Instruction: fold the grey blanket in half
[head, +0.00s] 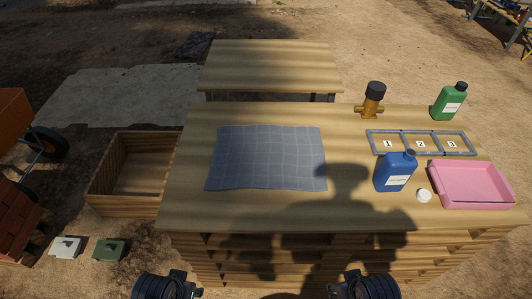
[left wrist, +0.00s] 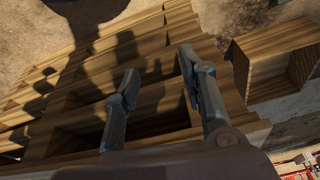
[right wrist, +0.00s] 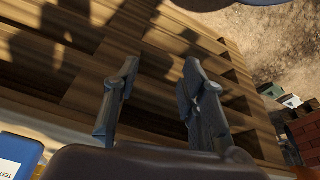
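The grey blanket (head: 268,158) lies flat and spread out on the wooden table, left of its middle. It has a faint grid pattern, and my shadow falls over its lower right part. In the head view my grippers are at the bottom edge, in front of the table and apart from the blanket; only their dark upper parts show there. In the left wrist view my left gripper (left wrist: 158,75) has its two fingers spread with nothing between them. In the right wrist view my right gripper (right wrist: 160,75) is likewise open and empty. The blanket shows in neither wrist view.
Right of the blanket stand a blue bottle (head: 396,171), a white cap (head: 424,195), a pink tray (head: 433,178), a numbered grey frame (head: 368,142), a brass valve (head: 372,99) and a green bottle (head: 449,101). A wooden crate (head: 103,166) stands left. A second table (head: 270,65) is behind.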

